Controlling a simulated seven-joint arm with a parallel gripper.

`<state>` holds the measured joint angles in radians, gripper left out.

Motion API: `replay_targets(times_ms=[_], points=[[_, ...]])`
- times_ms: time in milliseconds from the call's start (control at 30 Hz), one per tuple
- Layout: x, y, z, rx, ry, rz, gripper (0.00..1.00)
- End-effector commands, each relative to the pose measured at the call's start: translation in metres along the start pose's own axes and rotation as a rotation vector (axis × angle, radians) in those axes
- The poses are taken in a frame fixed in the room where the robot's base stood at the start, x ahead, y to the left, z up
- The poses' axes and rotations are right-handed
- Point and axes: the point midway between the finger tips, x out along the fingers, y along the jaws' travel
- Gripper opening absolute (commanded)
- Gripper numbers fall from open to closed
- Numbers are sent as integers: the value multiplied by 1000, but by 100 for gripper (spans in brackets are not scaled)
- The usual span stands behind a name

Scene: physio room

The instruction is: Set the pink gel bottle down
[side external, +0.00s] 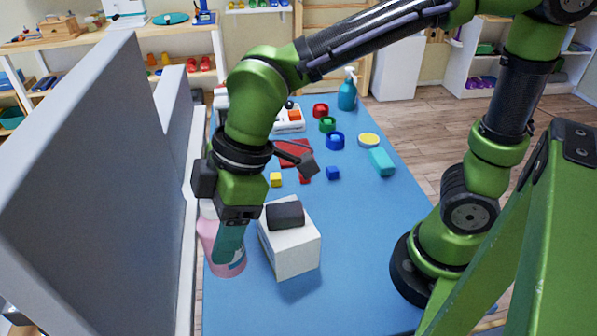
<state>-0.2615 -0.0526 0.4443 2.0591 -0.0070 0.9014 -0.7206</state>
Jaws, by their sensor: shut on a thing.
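The pink gel bottle (208,240) is at the near left of the blue table (345,285), by its left edge. My gripper (230,250) points down and is shut on the bottle. The arm and fingers hide much of the bottle, including most of its top. It looks roughly upright. I cannot tell whether its base touches the table.
A white box (293,258) with a dark block (285,215) on top stands just right of the bottle. A grey panel (85,190) rises along the left. Small cubes, coloured rings, a teal block (381,162) and a spray bottle (347,92) stand farther back. The table's right middle is clear.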

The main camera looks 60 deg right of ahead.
Motion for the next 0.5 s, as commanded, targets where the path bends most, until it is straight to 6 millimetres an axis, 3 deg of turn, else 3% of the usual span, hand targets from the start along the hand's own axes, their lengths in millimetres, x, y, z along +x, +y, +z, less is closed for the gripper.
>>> replay_targets(times_ms=[267, 500], points=[[-12, 80, 23, 222, 8, 86, 18], [-38, 180, 83, 531, 15, 210, 18]])
